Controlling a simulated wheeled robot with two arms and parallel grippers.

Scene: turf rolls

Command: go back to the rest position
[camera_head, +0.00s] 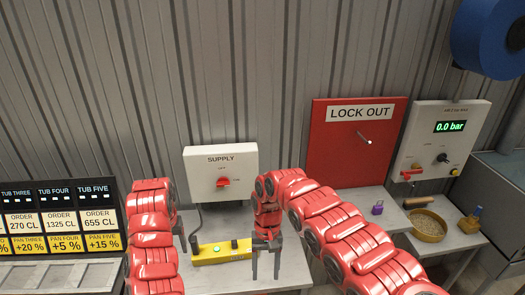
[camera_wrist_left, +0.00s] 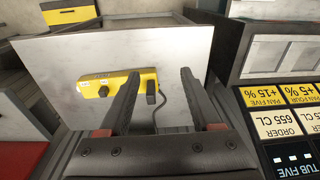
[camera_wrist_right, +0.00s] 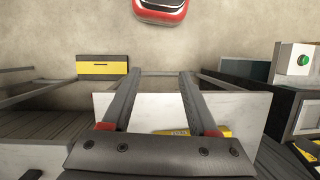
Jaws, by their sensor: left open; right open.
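My right gripper (camera_head: 266,262) hangs pointing down by the right end of the yellow control box (camera_head: 215,256) on the pale bench (camera_head: 208,222). It is open and empty; its two spread fingers also show in the right wrist view (camera_wrist_right: 161,74). My left arm's red links stand at the left of the bench in the head view, hiding most of the left gripper. In the left wrist view the left gripper (camera_wrist_left: 156,72) is open with nothing between its fingers. The yellow box lies beyond its left finger there (camera_wrist_left: 118,86).
A white SUPPLY box (camera_head: 221,172) with a red knob stands behind the bench. A red LOCK OUT board (camera_head: 335,150), a purple padlock (camera_head: 377,208), a round pan (camera_head: 428,226) and a gauge panel (camera_head: 437,140) are to the right. An order board (camera_head: 65,218) is left.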

